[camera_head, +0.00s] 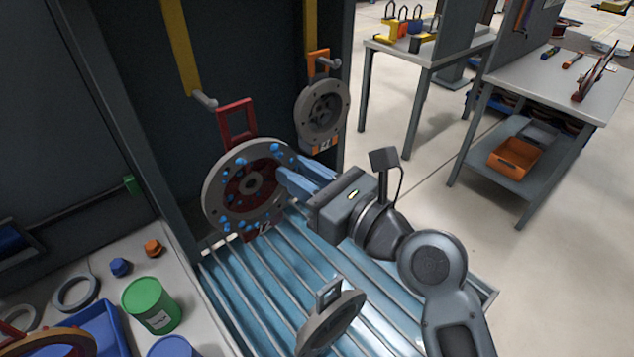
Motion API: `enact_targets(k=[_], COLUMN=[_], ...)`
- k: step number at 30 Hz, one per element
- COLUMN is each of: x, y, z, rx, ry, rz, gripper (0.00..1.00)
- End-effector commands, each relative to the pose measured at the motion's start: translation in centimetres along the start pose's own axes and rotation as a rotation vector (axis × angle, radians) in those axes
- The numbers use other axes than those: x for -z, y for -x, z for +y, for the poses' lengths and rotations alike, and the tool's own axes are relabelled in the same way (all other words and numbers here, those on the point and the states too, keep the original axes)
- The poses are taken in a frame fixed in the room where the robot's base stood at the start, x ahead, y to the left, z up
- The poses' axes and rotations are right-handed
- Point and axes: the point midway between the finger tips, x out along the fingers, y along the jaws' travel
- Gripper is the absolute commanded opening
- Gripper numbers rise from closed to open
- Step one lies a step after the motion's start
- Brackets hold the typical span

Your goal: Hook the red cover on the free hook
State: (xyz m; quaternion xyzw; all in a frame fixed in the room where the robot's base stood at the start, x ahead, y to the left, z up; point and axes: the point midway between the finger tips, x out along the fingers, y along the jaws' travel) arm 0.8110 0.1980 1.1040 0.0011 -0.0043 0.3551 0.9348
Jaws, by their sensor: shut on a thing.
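The red cover (222,188) is a round grey disc with a red centre, several blue dots around its face and a red square loop (236,120) standing up on top. My gripper (284,170) is shut on its right rim and holds it roughly upright over the slatted rack. The free hook (205,100) is a grey peg at the lower end of the left yellow hanger. The red loop is right of the peg's tip and slightly lower in the picture, apparently apart from it. The depth between them is hard to tell.
An orange-looped cover (322,112) hangs on the right hook (328,64). Another grey cover (331,322) stands on the slatted rack (262,290). A table at left holds a green can (150,305) and a blue bin (105,325). Workbenches stand at upper right.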

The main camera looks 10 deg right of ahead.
Motion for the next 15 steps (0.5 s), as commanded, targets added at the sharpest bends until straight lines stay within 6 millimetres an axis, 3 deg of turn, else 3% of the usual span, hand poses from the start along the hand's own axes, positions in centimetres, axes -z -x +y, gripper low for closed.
enact_targets(k=[15], x=[-0.1], y=[-2.0], z=[-0.2], rx=[-0.003], ry=[0.000], rz=[-0.005], gripper=[0.00])
